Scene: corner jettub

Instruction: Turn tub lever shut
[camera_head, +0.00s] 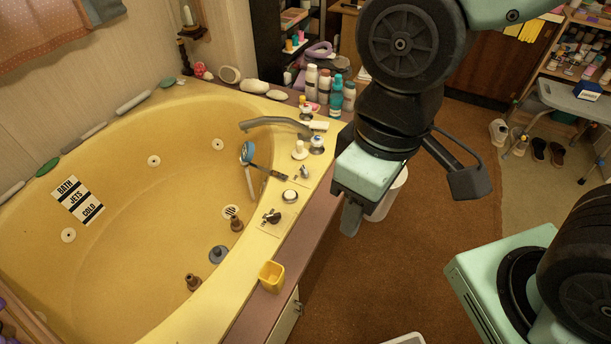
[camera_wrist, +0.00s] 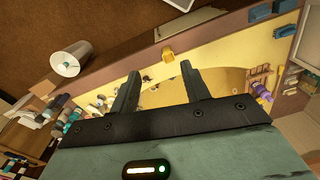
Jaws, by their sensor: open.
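The yellow corner tub (camera_head: 130,230) fills the left of the head view. On its right rim are a small dark lever (camera_head: 271,216), a silver lever (camera_head: 302,173), a white round knob (camera_head: 290,196) and a long grey spout (camera_head: 275,124). I cannot tell which lever the task means. My gripper (camera_head: 350,222) hangs to the right of the rim, pointing down, apart from the levers. In the wrist view its two fingers (camera_wrist: 160,82) are spread with nothing held between them. The tub (camera_wrist: 205,75) shows beyond them; the controls there are small and partly hidden by a finger.
A yellow cup (camera_head: 271,276) stands on the front rim. Several bottles (camera_head: 325,85) crowd the far corner. A blue-headed brush (camera_head: 248,153) leans at the inner edge. A white bin (camera_head: 388,196) stands behind my gripper. Brown carpet (camera_head: 400,270) is open to the right.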

